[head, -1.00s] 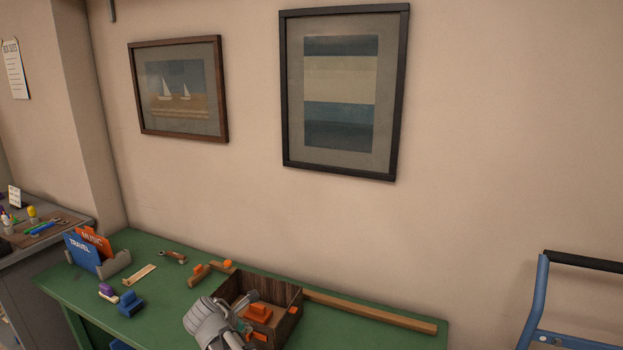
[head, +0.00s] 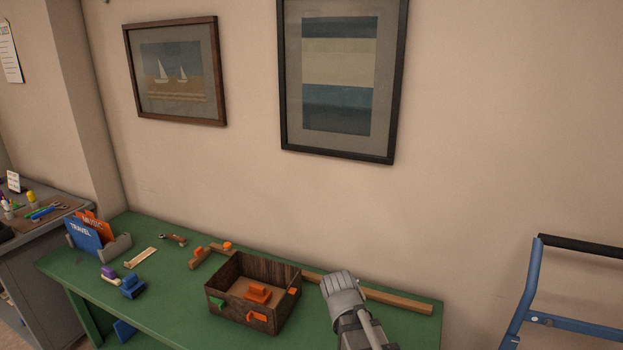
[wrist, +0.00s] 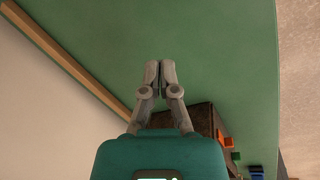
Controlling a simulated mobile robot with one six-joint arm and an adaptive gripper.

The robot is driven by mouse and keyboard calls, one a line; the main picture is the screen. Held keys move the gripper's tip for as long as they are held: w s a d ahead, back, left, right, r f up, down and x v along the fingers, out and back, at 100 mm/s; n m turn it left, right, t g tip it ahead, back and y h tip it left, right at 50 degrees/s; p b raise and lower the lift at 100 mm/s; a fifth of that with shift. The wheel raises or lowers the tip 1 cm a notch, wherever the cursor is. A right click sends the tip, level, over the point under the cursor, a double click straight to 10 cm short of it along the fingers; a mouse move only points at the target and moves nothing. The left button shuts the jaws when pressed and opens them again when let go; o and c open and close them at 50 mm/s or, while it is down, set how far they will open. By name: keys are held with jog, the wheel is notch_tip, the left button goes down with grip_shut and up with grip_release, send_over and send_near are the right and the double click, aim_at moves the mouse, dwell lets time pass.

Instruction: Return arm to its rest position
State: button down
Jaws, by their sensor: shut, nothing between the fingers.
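My gripper shows in the wrist view (wrist: 160,76) with its two fingers together and nothing between them, above the green table (wrist: 215,50). In the head view my grey arm end is at the right of the wooden box, and the fingertips are hidden there. The open brown wooden box (head: 240,320) stands on the green table (head: 185,300) with an orange block (head: 258,293) inside. The box also shows in the wrist view (wrist: 195,118), behind my gripper and apart from its fingertips.
A long wooden strip (head: 400,302) lies along the wall side of the table. A blue stapler-like object (head: 133,287), a file holder (head: 115,246) and a wrench (head: 173,239) lie to the left. A blue ladder frame (head: 525,290) stands at the right. Framed pictures hang above.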

jog(key=s+d+m+g+y, duration=0.1)
jog(key=s+d+m+y, duration=0.1)
jog(key=s+d+m, duration=0.3)
jog(key=d+m, duration=0.2)
jog(key=shift+s+d+m, duration=0.25)
jog(key=shift+m, duration=0.05)
jog(key=c, duration=1.4)
grip_release()
jog(key=shift+r, duration=0.1)
